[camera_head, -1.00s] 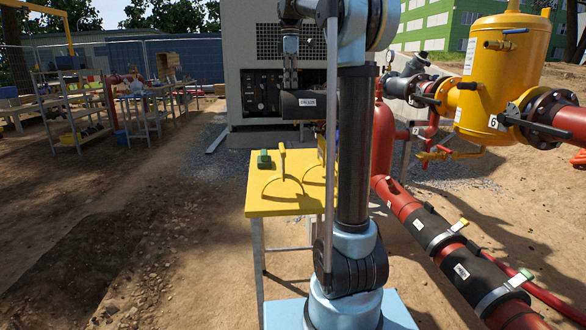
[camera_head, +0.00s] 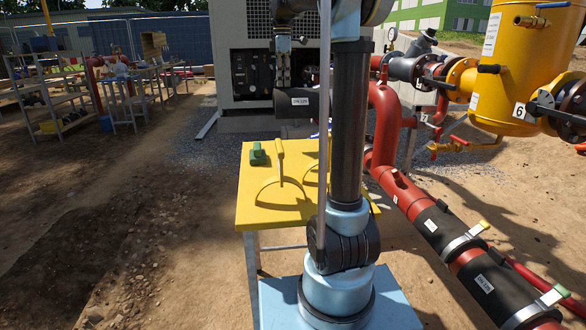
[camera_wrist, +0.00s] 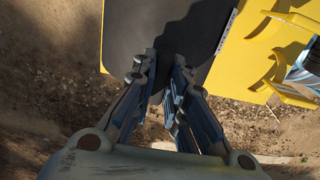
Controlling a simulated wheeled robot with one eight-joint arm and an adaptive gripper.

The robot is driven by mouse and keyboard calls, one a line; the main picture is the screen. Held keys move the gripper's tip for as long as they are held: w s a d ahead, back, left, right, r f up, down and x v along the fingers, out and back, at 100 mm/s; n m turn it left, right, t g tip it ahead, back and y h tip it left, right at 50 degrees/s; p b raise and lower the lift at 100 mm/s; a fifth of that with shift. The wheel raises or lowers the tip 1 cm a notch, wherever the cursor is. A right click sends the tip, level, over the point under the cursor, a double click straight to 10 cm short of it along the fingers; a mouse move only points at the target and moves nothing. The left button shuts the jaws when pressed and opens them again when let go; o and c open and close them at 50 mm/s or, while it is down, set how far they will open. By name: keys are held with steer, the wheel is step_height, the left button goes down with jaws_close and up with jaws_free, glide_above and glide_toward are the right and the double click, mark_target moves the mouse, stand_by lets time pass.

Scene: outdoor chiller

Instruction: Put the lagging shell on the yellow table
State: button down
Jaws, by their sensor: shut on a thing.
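The lagging shell (camera_head: 296,101) is a dark, curved piece with a white label. My gripper (camera_head: 283,80) is shut on it and holds it up over the far part of the yellow table (camera_head: 255,214), as seen in the head view. In the wrist view the shell (camera_wrist: 165,28) fills the top middle, with the fingers of my gripper (camera_wrist: 162,75) at its near edge. The yellow table (camera_wrist: 228,75) shows below and beside it there. I cannot tell the gap between shell and table. My arm hides the table's right part.
A green object (camera_head: 258,154) and an upright pale handle (camera_head: 281,160) are on the table. Red pipes (camera_head: 410,205) with black lagging and a yellow vessel (camera_head: 510,65) stand to the right. A grey chiller cabinet (camera_head: 228,60) stands behind. Open dirt ground lies left.

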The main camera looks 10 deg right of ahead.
mark_target(283, 88)
step_height(283, 88, down, 17)
steer(key=c, duration=1.6)
jaws_free()
steer(key=shift+a+r, duration=0.1)
step_height(283, 88, up, 12)
steer(key=shift+r, duration=0.1)
steer(key=shift+s, duration=0.1)
